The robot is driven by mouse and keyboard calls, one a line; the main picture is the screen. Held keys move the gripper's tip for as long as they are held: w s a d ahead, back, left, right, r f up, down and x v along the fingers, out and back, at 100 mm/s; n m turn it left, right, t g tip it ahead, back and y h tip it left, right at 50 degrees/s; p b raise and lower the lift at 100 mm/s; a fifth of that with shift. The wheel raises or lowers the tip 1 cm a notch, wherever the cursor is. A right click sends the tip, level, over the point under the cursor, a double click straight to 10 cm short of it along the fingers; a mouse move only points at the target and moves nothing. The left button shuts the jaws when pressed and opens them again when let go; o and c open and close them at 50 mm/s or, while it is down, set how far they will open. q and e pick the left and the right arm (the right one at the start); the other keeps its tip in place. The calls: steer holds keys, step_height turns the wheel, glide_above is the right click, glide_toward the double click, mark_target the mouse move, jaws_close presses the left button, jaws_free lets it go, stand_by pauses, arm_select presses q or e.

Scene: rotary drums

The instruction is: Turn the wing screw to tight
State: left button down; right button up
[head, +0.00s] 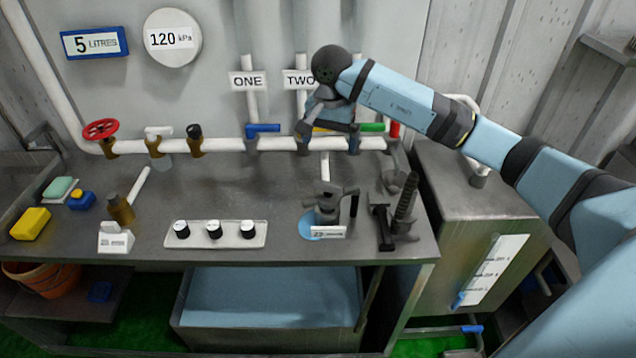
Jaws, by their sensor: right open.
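I cannot pick out the wing screw for certain. A dark clamp-like fitting (403,207) with a ribbed, screw-like rod stands at the right end of the grey bench. To its left is a small grey metal device (327,207) with a dark handle, on a light blue disc behind a small label. My right gripper (328,138) is open, its fingers pointing down over the pipe at the back of the bench. It is behind and above both fittings and appears empty. My left gripper is out of view.
The white pipe (275,144) carries several coloured valve handles and a red wheel (100,129). A white panel with several black knobs (214,234) is at the bench front. A yellow block (30,223) lies at left. The bench's middle is clear.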

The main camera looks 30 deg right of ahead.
mark_target(329, 182)
step_height(329, 182, down, 12)
steer(key=p, duration=0.2)
steer(key=shift+p, duration=0.35)
steer(key=shift+f, duration=0.65)
steer(key=c, duration=0.7)
steer(key=shift+c, duration=0.2)
